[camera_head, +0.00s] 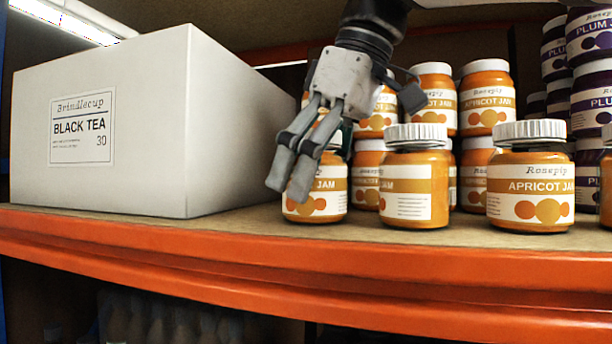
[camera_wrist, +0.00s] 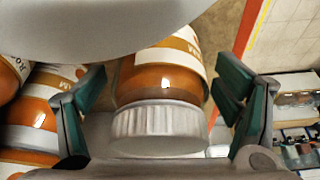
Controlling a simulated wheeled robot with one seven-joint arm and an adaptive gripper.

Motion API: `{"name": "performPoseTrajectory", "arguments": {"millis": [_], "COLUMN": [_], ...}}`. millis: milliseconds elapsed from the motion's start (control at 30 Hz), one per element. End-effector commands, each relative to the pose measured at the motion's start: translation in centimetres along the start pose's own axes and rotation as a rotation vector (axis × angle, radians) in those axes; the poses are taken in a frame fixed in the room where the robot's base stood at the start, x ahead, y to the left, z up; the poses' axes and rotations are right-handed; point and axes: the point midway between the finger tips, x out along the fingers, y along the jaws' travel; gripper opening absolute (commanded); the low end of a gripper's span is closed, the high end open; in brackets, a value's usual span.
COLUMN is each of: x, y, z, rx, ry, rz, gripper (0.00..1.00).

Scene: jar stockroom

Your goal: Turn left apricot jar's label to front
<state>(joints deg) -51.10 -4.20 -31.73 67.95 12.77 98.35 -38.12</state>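The left apricot jar (camera_head: 327,197) stands at the front of the shelf beside the white box. It has a white-and-orange label; "JAM" and orange circles show, and my fingers hide part of it. My gripper (camera_head: 285,180) reaches down from above over this jar in the head view. In the wrist view, the jar's ribbed white lid (camera_wrist: 158,128) and orange body lie between the two fingers of my gripper (camera_wrist: 160,92). The fingers are spread, with visible gaps to the jar on both sides. A pale curved shape hides the top of that view.
A large white Black Tea box (camera_head: 150,170) stands close on the left. Another apricot jar (camera_head: 416,172), showing small print and "JAM", stands close right. A third front jar (camera_head: 530,160) faces forward. More apricot jars and plum jars (camera_head: 590,100) stand behind. The orange shelf edge (camera_head: 300,272) runs in front.

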Motion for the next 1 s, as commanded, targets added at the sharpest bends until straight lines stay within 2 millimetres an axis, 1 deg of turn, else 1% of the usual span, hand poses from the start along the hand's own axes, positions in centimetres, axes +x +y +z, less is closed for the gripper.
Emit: {"name": "performPoseTrajectory", "arguments": {"millis": [200,333,700,833,1000], "x": [0.0,-0.6,-5.4,-6.5,-7.3], "y": [0.0,0.1,0.1,0.1,0.1], "z": [0.0,0.0,-0.1,0.0,0.0], "rx": [0.001,0.002,0.003,0.004,0.001], "ry": [-0.002,0.000,0.001,0.001,0.002], "rz": [0.000,0.001,0.004,0.003,0.002], "gripper": [0.84,0.84,0.84,0.84,0.84]}}
